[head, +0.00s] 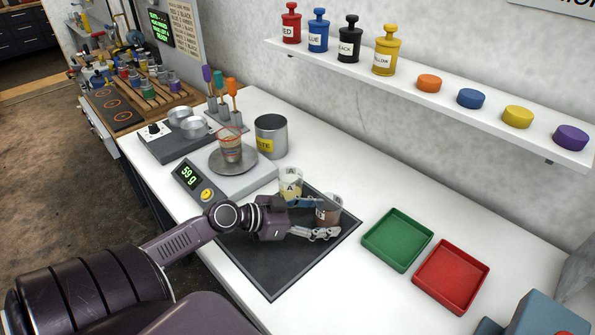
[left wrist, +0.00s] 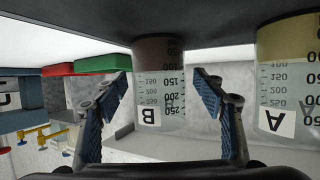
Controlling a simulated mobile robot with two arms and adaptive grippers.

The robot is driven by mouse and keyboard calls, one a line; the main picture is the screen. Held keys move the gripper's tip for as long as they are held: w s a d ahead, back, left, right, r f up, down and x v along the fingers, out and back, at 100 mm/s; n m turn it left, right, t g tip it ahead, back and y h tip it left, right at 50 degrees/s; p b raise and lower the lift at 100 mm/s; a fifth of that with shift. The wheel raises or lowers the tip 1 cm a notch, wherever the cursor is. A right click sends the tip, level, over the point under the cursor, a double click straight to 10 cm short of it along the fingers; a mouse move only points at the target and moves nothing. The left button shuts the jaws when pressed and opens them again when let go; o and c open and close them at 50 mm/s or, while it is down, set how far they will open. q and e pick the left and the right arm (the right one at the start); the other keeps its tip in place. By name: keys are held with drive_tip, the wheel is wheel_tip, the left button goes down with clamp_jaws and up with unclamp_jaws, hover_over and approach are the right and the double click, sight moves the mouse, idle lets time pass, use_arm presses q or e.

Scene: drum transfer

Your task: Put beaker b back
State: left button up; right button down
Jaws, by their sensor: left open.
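Beaker b (head: 328,212), clear with brown contents and a white B label, stands on the black mat (head: 275,270). It also shows in the left wrist view (left wrist: 160,85), upside down. My left gripper (head: 318,218) is open, with one finger on either side of beaker b. In the left wrist view a gap shows between each finger and the glass. Part of beaker b is hidden by the fingers in the head view. My right gripper is not in view.
Beaker A (head: 290,185), with yellow contents, stands on the mat close beside beaker b. A green tray (head: 398,240) and a red tray (head: 450,276) lie to the right. The table between mat and shelf is clear.

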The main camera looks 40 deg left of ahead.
use_arm(q)
drive_tip(key=b+v, duration=0.2)
drive_tip(key=v, duration=0.8)
drive_tip(key=shift+s+r, duration=0.15)
